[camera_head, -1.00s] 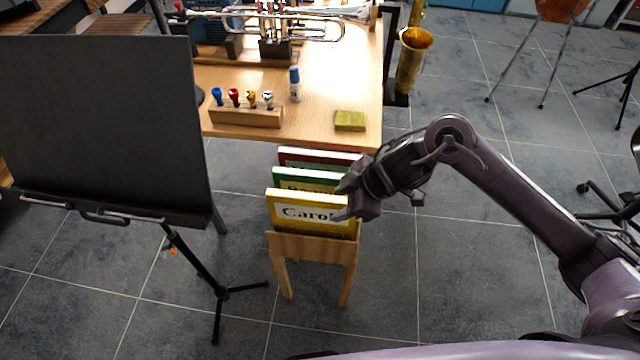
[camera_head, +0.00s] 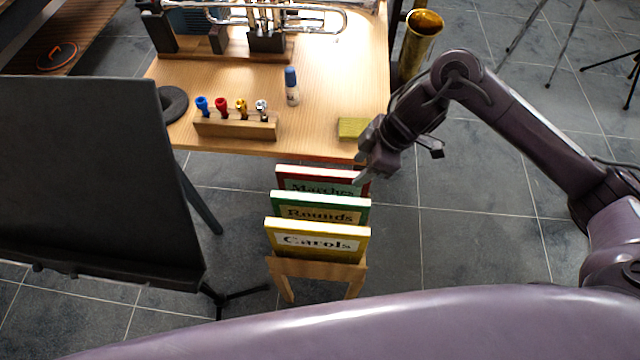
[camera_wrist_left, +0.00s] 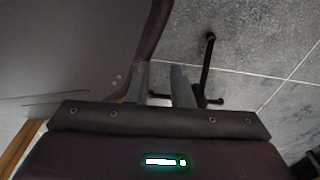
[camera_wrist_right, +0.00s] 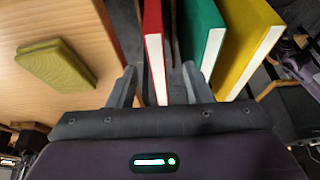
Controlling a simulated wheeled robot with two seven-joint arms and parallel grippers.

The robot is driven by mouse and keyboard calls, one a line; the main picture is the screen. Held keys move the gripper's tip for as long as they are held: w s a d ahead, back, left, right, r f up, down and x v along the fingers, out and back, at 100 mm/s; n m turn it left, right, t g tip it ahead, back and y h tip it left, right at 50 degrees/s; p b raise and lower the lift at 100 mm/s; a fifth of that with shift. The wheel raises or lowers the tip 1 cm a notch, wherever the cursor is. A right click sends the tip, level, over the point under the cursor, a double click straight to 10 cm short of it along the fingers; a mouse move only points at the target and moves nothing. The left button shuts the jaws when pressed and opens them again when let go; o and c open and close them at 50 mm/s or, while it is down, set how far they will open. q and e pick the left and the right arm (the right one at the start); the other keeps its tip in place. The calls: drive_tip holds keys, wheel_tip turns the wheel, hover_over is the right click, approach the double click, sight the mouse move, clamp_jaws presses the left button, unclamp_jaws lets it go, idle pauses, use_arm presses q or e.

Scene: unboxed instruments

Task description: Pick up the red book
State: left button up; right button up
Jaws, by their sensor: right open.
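The red book (camera_head: 318,184), labelled "Marches", stands upright at the back of a wooden rack (camera_head: 328,273). The green book (camera_head: 318,210), "Rounds", and the yellow book (camera_head: 316,240), "Carols", stand in front of it. My right gripper (camera_head: 360,178) is open at the red book's right end. In the right wrist view the red book (camera_wrist_right: 153,45) shows between the two open fingers (camera_wrist_right: 158,88), with the green book (camera_wrist_right: 204,35) just beyond the right finger; contact cannot be told. My left gripper (camera_wrist_left: 162,85) has its fingers apart, empty, above the floor, outside the head view.
A wooden table (camera_head: 330,75) edge lies close behind the red book, with a yellow-green block (camera_head: 352,128) near its corner and a rack of mouthpieces (camera_head: 236,126). A black music stand (camera_head: 90,170) is at the left. The floor right of the book rack is clear.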

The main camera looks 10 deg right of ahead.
sight(353, 174)
drive_tip(key=shift+a+f, duration=0.15)
drive_tip(key=shift+f, duration=0.25)
drive_tip(key=x, duration=0.2)
drive_tip(key=shift+a+f, duration=0.15)
drive_tip(key=shift+f, duration=0.1)
drive_tip(key=x, duration=0.3)
drive_tip(key=shift+w+f+b, duration=0.3)
drive_tip(key=shift+f, duration=0.2)
drive_tip(key=shift+a, duration=0.1)
clamp_jaws()
use_arm(q)
drive_tip(key=shift+s+f, duration=0.35)
drive_tip(key=shift+s, duration=0.25)
